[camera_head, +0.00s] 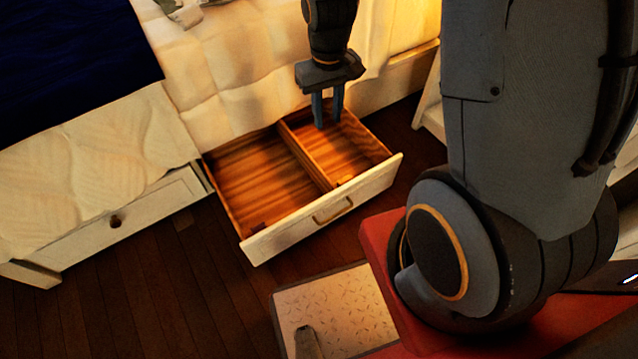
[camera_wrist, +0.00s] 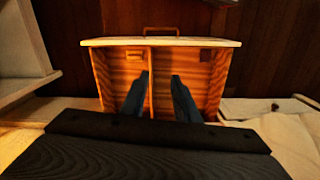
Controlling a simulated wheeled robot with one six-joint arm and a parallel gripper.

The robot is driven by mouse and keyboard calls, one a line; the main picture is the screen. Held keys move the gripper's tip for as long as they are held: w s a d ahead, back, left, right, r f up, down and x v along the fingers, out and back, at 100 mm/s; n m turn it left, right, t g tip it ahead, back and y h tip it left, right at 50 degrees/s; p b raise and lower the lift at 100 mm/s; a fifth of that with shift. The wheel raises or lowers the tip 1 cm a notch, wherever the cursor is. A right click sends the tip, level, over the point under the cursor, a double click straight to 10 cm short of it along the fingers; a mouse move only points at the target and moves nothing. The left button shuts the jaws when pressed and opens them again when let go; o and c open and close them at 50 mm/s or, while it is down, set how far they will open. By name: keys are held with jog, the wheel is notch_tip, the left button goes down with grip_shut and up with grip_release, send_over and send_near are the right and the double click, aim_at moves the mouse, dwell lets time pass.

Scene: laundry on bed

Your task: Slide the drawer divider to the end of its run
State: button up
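The drawer (camera_head: 371,188) is pulled out from under the bed, its front panel facing the lower right. The wooden divider (camera_head: 306,157) stands upright inside, running front to back, with the wider compartment on its left in the head view. It also shows in the wrist view (camera_wrist: 150,66). My gripper (camera_head: 328,123) points down over the back of the drawer, on the smaller-compartment side of the divider. Its fingers are apart with nothing between them that I can see gripped. In the wrist view my gripper (camera_wrist: 159,74) has its left fingertip overlapping the divider; contact cannot be told.
The drawer handle (camera_head: 333,211) is on the front panel. A shut drawer (camera_head: 116,220) is at the left under the bed. The quilted bedding (camera_head: 235,85) hangs just behind the open drawer.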

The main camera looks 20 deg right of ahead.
jog(key=w+d+f+b, duration=0.1)
jog(key=w+f+b, duration=0.25)
jog(key=f, duration=0.55)
jog(key=w+f+b, duration=0.3)
jog(key=f+b, duration=0.1)
jog(key=f, duration=0.4)
jog(key=n+b, duration=0.2)
jog(key=b, duration=0.7)
send_over(320, 178)
jog(key=f, duration=1.9)
jog(key=shift+w+d+f, duration=0.2)
jog(key=shift+w, duration=0.2)
jog(key=shift+f+b, duration=1.55)
jog(key=shift+f, duration=2.65)
jog(key=shift+c, duration=0.4)
grip_shut()
